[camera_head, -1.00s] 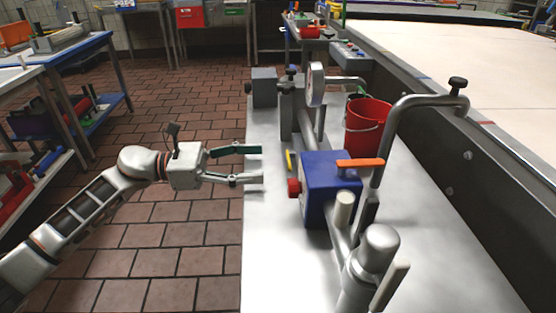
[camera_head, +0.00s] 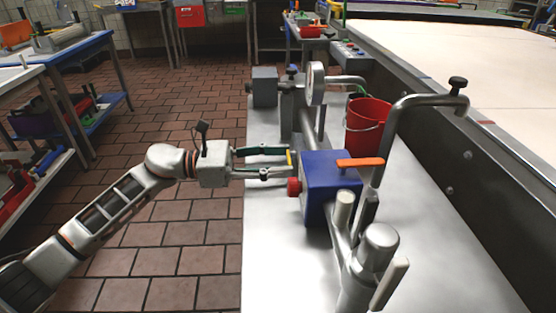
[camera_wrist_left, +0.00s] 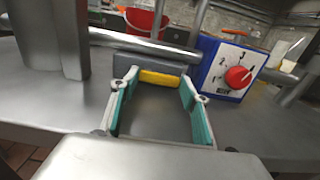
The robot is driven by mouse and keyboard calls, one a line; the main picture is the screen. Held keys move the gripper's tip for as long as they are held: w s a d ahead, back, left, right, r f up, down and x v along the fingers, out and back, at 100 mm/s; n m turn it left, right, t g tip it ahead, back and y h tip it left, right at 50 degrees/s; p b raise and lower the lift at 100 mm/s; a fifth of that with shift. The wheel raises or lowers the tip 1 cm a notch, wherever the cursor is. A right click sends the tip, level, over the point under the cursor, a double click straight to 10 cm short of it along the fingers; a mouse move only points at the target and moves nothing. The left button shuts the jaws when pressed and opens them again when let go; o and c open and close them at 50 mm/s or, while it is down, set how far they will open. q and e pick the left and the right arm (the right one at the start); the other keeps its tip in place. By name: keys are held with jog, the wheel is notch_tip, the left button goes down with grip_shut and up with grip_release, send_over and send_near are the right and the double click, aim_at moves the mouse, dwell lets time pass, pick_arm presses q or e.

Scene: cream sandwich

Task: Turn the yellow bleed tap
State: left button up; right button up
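The yellow bleed tap (camera_wrist_left: 160,79) is a short yellow bar below the metal pipe in the left wrist view. In the head view only a small yellow piece of the tap (camera_head: 289,157) shows at the fingertips. My left gripper (camera_head: 290,162) reaches in from the left at the tap, just left of the blue box. It is open, with one teal-padded finger on each side of the tap. In the left wrist view the gripper (camera_wrist_left: 161,86) frames the tap between its tips; I cannot tell whether they touch it. My right gripper is not in view.
The blue box (camera_head: 330,190) with a red knob (camera_head: 293,187) and an orange lever (camera_head: 360,162) stands close right of the fingers. A gauge (camera_head: 315,83), pipes and a red bucket (camera_head: 366,127) are behind. The metal bench (camera_head: 275,250) is clear in front.

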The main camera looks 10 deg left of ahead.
pick_arm(q)
jog(key=shift+r+n+p, duration=0.35)
jog(key=shift+r+n, duration=0.05)
jog(key=shift+n, duration=0.4)
jog(key=shift+r+n, duration=0.1)
jog(key=shift+n, duration=0.4)
jog(key=shift+n+p, duration=0.3)
jog(key=shift+n, duration=0.4)
jog(key=o, duration=1.1)
jog(key=shift+c, duration=0.2)
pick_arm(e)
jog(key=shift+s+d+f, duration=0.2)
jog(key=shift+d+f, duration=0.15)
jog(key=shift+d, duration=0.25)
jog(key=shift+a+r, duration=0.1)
pick_arm(q)
jog(key=a, duration=0.4)
jog(key=s+a, duration=0.1)
jog(key=a, duration=0.3)
jog(key=s+a, duration=0.1)
jog(key=a, duration=0.2)
jog(key=shift+s+a, duration=0.1)
jog(key=shift+a, duration=0.3)
jog(key=shift+c, duration=0.2)
